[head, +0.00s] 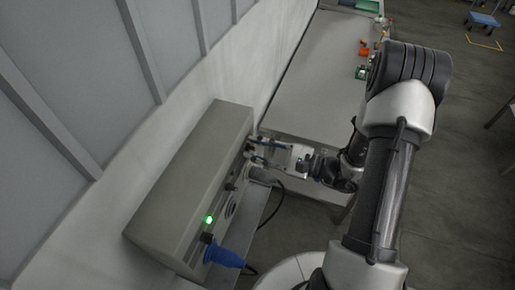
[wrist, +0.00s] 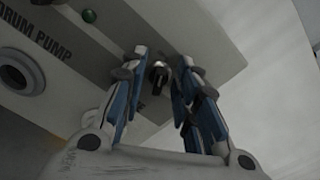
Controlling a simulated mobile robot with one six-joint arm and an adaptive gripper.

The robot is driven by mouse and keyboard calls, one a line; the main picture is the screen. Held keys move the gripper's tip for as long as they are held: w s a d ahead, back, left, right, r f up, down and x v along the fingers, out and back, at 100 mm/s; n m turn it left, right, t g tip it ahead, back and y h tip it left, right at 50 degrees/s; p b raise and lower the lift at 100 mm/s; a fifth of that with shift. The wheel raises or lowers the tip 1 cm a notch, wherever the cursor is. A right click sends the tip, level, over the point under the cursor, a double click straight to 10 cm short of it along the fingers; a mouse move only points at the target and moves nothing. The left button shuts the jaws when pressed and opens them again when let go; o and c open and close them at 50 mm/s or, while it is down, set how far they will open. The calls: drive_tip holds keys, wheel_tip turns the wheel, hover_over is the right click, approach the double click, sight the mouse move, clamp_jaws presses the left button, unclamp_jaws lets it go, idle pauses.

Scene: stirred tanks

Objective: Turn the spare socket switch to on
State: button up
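A small dark switch knob (wrist: 159,78) with a pale metal collar sits on the grey panel in the wrist view. My gripper (wrist: 158,68) is open, with one blue-padded finger on each side of the knob. Narrow gaps seem to show between knob and fingertips, but contact is hard to judge. In the head view my gripper (head: 256,149) is at the far end of the grey panel box (head: 180,190); the knob cannot be made out there. No spare socket label is readable, and the knob's set position is unclear.
A "DRUM PUMP" label (wrist: 35,35) and dark green lamp (wrist: 89,15) are left of the knob. Nearer on the box are a lit green lamp (head: 209,219) and a blue plug (head: 223,256) with a black cable. A grey table (head: 318,85) stands beyond.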

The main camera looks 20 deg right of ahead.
drive_tip(key=shift+c, duration=0.2)
clamp_jaws()
drive_tip(key=shift+m, duration=0.3)
drive_tip(key=m+p, duration=0.1)
drive_tip(key=m, duration=0.2)
drive_tip(key=m+p, duration=0.2)
drive_tip(key=m, duration=0.2)
drive_tip(key=m+p, duration=0.1)
drive_tip(key=m, duration=0.3)
drive_tip(key=shift+w+d, duration=0.25)
drive_tip(key=shift+w, duration=0.05)
drive_tip(key=shift+m, duration=0.3)
drive_tip(key=shift+o, duration=0.2)
unclamp_jaws()
